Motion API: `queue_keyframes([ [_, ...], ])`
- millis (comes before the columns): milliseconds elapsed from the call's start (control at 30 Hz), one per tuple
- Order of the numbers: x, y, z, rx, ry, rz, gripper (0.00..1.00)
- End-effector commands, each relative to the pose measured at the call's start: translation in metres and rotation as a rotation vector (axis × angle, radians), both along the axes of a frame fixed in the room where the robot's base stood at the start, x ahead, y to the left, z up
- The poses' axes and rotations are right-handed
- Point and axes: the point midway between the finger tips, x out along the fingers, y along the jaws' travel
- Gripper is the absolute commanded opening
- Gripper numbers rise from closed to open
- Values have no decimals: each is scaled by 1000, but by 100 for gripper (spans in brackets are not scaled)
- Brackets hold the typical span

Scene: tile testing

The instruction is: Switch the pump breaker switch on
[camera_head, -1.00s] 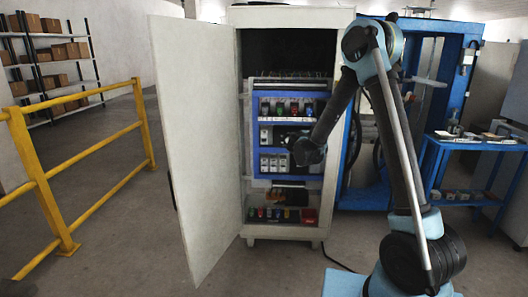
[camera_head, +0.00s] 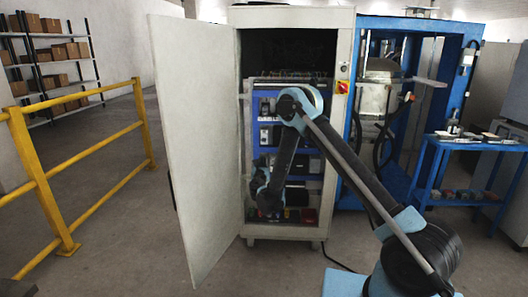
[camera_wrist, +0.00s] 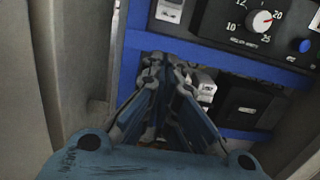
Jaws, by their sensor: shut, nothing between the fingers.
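An open white control cabinet (camera_head: 346,25) stands ahead, with a blue panel of switches inside. In the wrist view, my gripper (camera_wrist: 166,66) is shut and empty, with its fingertips at the blue panel (camera_wrist: 150,42). Just right of the fingertips are light-coloured breaker switches (camera_wrist: 206,84), partly hidden by the fingers. I cannot tell which is the pump breaker, its position, or whether the fingers touch it. A black module (camera_wrist: 250,103) sits to their right. In the head view, my arm covers much of the panel, and my gripper is low at the cabinet's left, hard to make out.
The cabinet door (camera_head: 198,140) stands open on the left. In the wrist view, a dial (camera_wrist: 262,21) and blue button (camera_wrist: 304,46) are above right. A yellow railing (camera_head: 40,175) is left; a blue frame and table (camera_head: 440,143) are right.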

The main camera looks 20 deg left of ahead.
Motion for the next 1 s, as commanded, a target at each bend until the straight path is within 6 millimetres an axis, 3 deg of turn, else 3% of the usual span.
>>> queue_keyframes([
  [433, 11, 2, 1, 2, 1, -2, 0],
  [1000, 98, 23, 12, 3, 2, 0, 0],
])
